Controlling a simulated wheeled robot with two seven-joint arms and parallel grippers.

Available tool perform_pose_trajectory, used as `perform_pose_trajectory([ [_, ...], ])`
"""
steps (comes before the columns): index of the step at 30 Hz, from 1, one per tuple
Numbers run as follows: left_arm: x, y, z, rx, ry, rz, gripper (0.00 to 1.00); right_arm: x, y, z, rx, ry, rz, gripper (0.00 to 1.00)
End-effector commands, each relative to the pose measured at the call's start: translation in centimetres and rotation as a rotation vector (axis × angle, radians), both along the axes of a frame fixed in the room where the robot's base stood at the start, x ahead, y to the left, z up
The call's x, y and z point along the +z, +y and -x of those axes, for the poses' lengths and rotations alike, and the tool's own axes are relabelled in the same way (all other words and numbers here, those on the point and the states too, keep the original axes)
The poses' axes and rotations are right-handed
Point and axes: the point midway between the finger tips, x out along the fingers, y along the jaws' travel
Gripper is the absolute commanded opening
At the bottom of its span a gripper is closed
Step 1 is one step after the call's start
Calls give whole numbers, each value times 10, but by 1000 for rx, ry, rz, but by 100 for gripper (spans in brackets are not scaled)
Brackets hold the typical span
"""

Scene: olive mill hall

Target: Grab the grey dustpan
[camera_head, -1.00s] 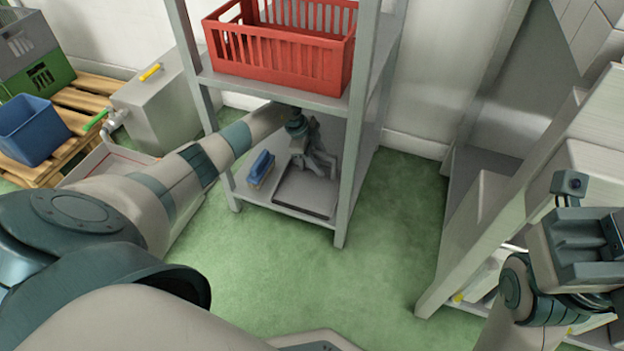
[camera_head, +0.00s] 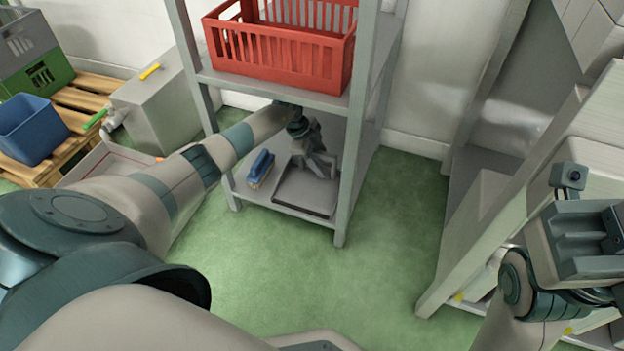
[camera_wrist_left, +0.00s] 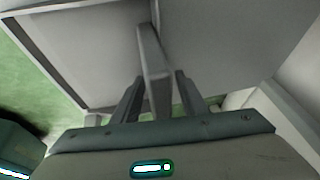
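The grey dustpan (camera_head: 300,196) lies on the lower shelf board, its flat pan toward the front edge. My left gripper (camera_head: 327,166) reaches down into that shelf bay over the back of the dustpan and partly hides it. In the left wrist view, an upright grey handle (camera_wrist_left: 154,62) stands between the two fingers of my left gripper (camera_wrist_left: 159,78). Narrow gaps seem to show beside it, so the fingers look open around it. My right gripper (camera_head: 590,240) is at the right edge, far from the dustpan; its fingers are not clear.
A blue brush (camera_head: 261,168) lies left of the dustpan. A red crate (camera_head: 280,50) sits on the shelf above. The rack's front posts (camera_head: 348,170) stand close to my left forearm. A blue bin (camera_head: 32,130) is on a pallet at left. Green floor in front is clear.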

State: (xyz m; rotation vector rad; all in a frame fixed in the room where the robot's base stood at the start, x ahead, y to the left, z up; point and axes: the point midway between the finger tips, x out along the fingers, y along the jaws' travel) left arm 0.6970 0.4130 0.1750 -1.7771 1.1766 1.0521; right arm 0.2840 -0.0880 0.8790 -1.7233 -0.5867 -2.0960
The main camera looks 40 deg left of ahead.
Motion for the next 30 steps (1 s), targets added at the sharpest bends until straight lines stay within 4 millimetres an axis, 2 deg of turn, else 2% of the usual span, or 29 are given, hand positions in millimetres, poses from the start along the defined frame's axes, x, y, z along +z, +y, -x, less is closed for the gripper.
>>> perform_pose_trajectory([
  [17, -3, 0, 0, 0, 1, -1, 39, 3, 0, 0, -1, -1, 1, 31],
  [18, -3, 0, 0, 0, 1, -1, 35, 3, 0, 0, -1, -1, 1, 31],
  [22, -3, 0, 0, 0, 1, 0, 4, 3, 0, 0, -1, 0, 2, 31],
  [23, -3, 0, 0, 0, 1, 0, 0, 3, 0, 0, -1, 0, 2, 31],
  [30, -3, 0, -1, -1, -1, 0, 0, 3, 0, 0, -1, 0, 2, 31],
])
